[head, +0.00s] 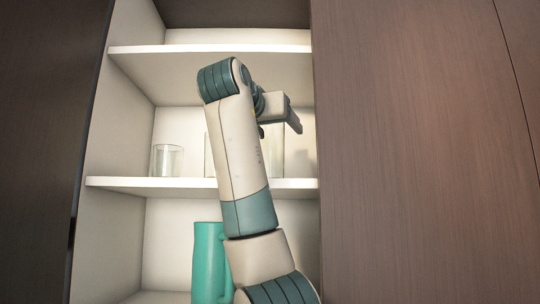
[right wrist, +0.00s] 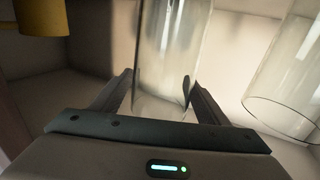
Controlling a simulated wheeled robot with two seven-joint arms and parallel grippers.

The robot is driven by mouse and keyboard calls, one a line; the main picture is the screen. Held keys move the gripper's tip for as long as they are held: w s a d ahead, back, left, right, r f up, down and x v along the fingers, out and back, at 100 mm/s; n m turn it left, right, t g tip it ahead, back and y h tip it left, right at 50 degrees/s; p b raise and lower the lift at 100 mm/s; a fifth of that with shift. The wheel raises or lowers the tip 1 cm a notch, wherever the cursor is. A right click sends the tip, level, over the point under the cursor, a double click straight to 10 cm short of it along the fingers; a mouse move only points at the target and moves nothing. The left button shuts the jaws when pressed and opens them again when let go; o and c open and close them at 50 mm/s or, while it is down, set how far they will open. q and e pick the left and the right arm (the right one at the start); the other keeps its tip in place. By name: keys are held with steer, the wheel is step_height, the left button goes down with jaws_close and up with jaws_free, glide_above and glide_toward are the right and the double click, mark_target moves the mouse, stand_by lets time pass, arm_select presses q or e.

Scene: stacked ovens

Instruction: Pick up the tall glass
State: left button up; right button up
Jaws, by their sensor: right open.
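The tall glass (right wrist: 170,50) is clear and stands between the two fingers of my right gripper (right wrist: 157,90) in the right wrist view. The fingers are apart, one on each side of it; I cannot tell whether either touches the glass. In the head view my right gripper (head: 280,122) is over the middle shelf, and a tall clear glass (head: 275,155) shows partly behind it. My arm hides much of that spot. My left gripper is not in view.
A short clear glass (head: 167,160) stands on the middle shelf (head: 130,183) at the left. A teal pitcher (head: 208,262) is on the shelf below. Another glass (right wrist: 285,85) and a yellow object (right wrist: 40,18) show in the wrist view. A brown panel (head: 420,150) borders the right side.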

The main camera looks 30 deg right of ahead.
steer(key=shift+c, duration=0.2)
steer(key=c, duration=1.7)
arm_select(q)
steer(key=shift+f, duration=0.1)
